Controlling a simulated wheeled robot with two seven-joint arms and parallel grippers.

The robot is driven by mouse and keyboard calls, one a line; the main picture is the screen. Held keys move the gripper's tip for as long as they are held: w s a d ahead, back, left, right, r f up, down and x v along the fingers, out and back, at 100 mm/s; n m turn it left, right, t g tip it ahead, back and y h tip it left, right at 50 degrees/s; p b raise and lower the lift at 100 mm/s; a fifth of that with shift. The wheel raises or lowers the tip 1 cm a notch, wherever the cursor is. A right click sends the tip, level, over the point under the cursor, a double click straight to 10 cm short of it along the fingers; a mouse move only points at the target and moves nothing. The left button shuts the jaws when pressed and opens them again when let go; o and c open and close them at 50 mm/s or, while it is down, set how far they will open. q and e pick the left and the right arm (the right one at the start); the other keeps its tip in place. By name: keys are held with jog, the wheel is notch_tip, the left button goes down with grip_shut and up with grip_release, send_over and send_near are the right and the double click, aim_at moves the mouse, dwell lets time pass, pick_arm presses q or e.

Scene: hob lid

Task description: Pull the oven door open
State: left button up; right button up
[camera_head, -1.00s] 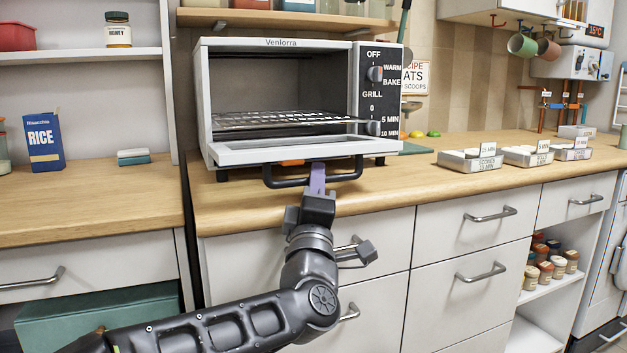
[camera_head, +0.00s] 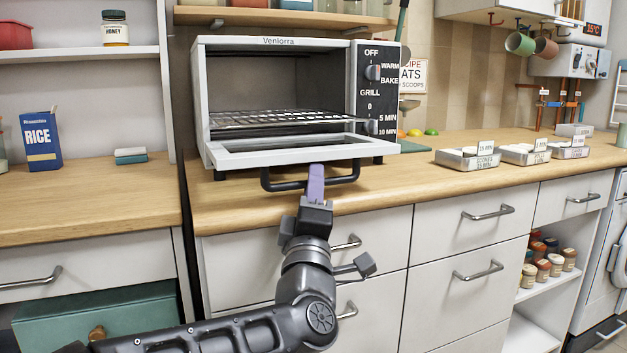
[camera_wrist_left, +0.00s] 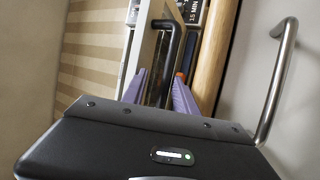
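The white toaster oven (camera_head: 218,110) stands on the wooden counter in the head view. Its door (camera_head: 290,150) is folded down at the front, and the rack inside shows. The black bar handle (camera_head: 345,180) sticks out from the door's front edge, over the counter edge. My left gripper (camera_head: 316,172) is at the middle of this handle, its purple fingers pointing at the oven. In the left wrist view the two fingers (camera_wrist_left: 160,92) are spread apart, with the black handle (camera_wrist_left: 172,50) showing in the gap between them. My right gripper is not in view.
Drawers with metal handles (camera_head: 488,212) lie below the counter, close to my left arm. Labelled metal trays (camera_head: 468,160) stand on the counter at right. A rice box (camera_head: 41,141) stands on the left counter. An open teal drawer or box (camera_head: 150,308) is at lower left.

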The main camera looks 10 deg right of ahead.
pick_arm(q)
jog(key=v, duration=0.5)
jog(key=shift+s+f, duration=0.15)
jog(key=shift+f, duration=0.05)
